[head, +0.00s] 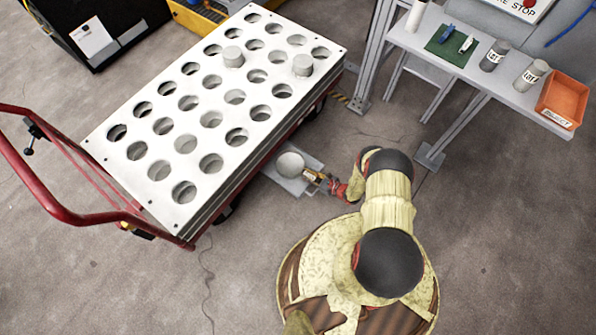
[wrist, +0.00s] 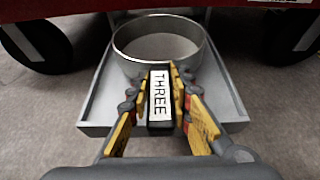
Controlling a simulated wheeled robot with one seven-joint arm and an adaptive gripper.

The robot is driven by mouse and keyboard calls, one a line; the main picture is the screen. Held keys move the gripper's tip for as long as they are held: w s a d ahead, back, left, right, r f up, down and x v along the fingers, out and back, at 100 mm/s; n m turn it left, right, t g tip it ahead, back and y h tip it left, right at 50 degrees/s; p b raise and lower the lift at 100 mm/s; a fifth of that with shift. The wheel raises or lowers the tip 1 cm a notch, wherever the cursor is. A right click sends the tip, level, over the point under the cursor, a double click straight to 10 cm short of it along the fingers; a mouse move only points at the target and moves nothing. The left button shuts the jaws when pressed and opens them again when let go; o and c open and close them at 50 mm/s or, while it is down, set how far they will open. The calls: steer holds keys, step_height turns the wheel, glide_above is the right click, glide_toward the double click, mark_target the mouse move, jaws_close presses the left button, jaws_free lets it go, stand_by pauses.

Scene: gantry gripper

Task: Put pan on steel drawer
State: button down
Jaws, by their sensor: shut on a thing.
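The pan (head: 290,164) is a round, shallow steel vessel with a short dark handle labelled "THREE" (wrist: 160,95). My gripper (head: 318,180) is shut on that handle, with one yellow finger on each side of it in the wrist view (wrist: 161,76). The steel drawer (head: 290,186) is a flat grey tray with low rims, sticking out from under the cart's side. It also shows in the wrist view (wrist: 95,105). The pan is level and over the drawer, inside its rims as seen. I cannot tell whether its base touches the drawer floor.
A red cart (head: 180,243) carries a white plate with many round holes (head: 205,135) and two grey cylinders. A dark wheel (wrist: 35,42) stands on each side of the drawer. A bench (head: 465,75) with an orange bin (head: 563,97) is at the upper right.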

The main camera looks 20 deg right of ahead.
mark_target(302, 171)
steer(key=shift+w+a+r, duration=0.1)
steer(key=shift+w+a, duration=0.35)
steer(key=shift+w, duration=0.2)
steer(key=shift+w+a, duration=0.4)
steer(key=shift+w, duration=0.2)
steer(key=b+x, duration=0.2)
steer(key=x, duration=0.1)
steer(key=shift+a+r, duration=0.1)
steer(key=shift+r, duration=0.05)
steer(key=shift+f, duration=0.25)
steer(key=c, duration=1.6)
jaws_free()
